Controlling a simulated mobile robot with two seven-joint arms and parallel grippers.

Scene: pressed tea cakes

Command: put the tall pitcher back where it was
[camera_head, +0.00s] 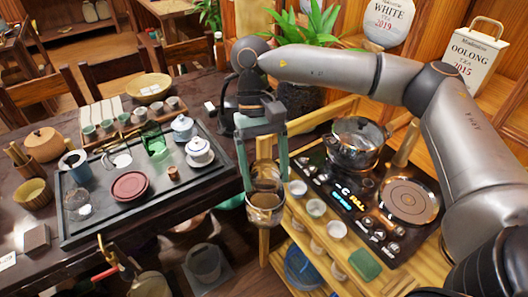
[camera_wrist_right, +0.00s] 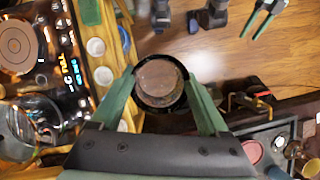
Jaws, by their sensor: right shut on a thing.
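My right gripper (camera_head: 264,178) is shut on a tall clear glass pitcher (camera_head: 265,203), one green finger on each side. The pitcher looks about upright, with brown liquid inside. It hangs over the gap between the dark tea table (camera_head: 215,150) and the light wooden stand (camera_head: 290,240). In the right wrist view the pitcher's round mouth (camera_wrist_right: 160,82) sits between the fingers, with floor behind it. The black tea tray (camera_head: 120,225) lies left of the gripper, with bare patches on its surface. My left gripper is not in view.
The tray holds a green glass vessel (camera_head: 153,140), a white lidded pot (camera_head: 199,152), a blue-white lidded pot (camera_head: 184,128) and a red-brown dish (camera_head: 130,186). Right of the pitcher are small cups (camera_head: 316,208), a glass kettle (camera_head: 357,143) and a round hot plate (camera_head: 408,200).

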